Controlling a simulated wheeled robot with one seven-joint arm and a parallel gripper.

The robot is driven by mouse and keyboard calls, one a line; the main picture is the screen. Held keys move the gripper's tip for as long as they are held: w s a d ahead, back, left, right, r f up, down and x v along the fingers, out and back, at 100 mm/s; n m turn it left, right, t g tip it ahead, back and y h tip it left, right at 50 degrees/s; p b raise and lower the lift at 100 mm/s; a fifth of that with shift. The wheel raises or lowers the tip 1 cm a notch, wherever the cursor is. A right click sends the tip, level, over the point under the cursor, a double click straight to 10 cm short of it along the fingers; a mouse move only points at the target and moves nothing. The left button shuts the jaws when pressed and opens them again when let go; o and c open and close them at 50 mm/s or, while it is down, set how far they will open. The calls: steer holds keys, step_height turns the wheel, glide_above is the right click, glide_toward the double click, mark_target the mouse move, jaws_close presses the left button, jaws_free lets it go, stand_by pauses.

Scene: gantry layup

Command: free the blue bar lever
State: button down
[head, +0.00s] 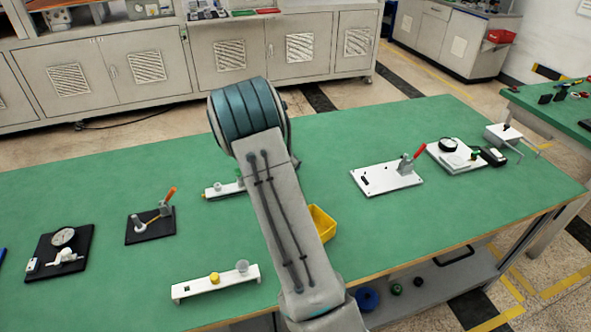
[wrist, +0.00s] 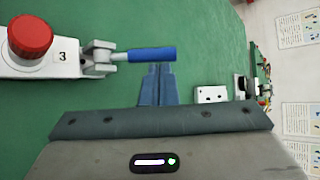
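The blue bar lever (wrist: 152,54) lies level in the wrist view, its left end joined to a grey metal clevis (wrist: 100,57) on a white fixture (wrist: 60,66). The fixture carries a red round knob (wrist: 30,36) and the number 3. My gripper (wrist: 159,68) has its two blue fingers close together, the tips just below the bar in the picture. I see nothing between the fingers, and cannot tell whether the tips touch the bar. In the head view my arm covers the middle of the green table, and my gripper and the blue bar are not visible.
A white block (wrist: 211,94) is right of my fingers.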

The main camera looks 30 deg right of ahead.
steer(key=shift+r, duration=0.85)
steer(key=shift+p, duration=0.3)
steer(key=p+v, duration=0.2)
steer(key=v, duration=0.8)
steer(key=shift+s+d, duration=0.1)
steer(key=shift+d, duration=0.05)
